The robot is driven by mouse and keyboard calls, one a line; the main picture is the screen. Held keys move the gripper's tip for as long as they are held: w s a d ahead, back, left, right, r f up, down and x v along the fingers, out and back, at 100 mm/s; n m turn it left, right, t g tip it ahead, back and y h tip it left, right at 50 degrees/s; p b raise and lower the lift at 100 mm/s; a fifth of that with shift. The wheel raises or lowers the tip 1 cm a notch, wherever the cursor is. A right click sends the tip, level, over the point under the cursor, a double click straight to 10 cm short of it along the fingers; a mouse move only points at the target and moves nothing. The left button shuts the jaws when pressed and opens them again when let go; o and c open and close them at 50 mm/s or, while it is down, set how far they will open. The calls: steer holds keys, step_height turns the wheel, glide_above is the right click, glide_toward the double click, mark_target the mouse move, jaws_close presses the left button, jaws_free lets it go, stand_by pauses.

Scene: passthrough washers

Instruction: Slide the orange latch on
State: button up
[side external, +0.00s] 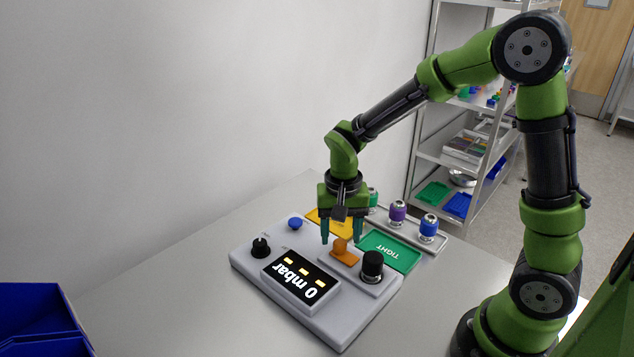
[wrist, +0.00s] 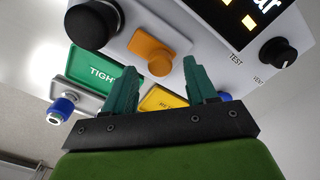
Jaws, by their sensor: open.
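The orange latch (side external: 341,249) sits on top of the grey device (side external: 335,330), beside a black knob (side external: 372,265). In the wrist view the latch (wrist: 155,48) is an orange plate with a round raised knob. My gripper (side external: 341,236) is open, pointing down over the latch. Its two teal fingers show apart in the wrist view (wrist: 162,75), with the latch knob in line with the gap between them. Whether the fingers touch the latch cannot be told.
The device's display (side external: 300,279) reads "0 mbar". A black TEST/VENT dial (side external: 261,247) and a blue button (side external: 295,223) are on its left. Behind are a green TIGHT tray (side external: 402,257), a yellow tray (side external: 318,216) and a rack of coloured cylinders (side external: 397,212). Blue bins (side external: 40,312) stand front left.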

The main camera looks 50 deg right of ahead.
steer(key=shift+f, duration=0.85)
steer(key=shift+c, duration=0.3)
jaws_close()
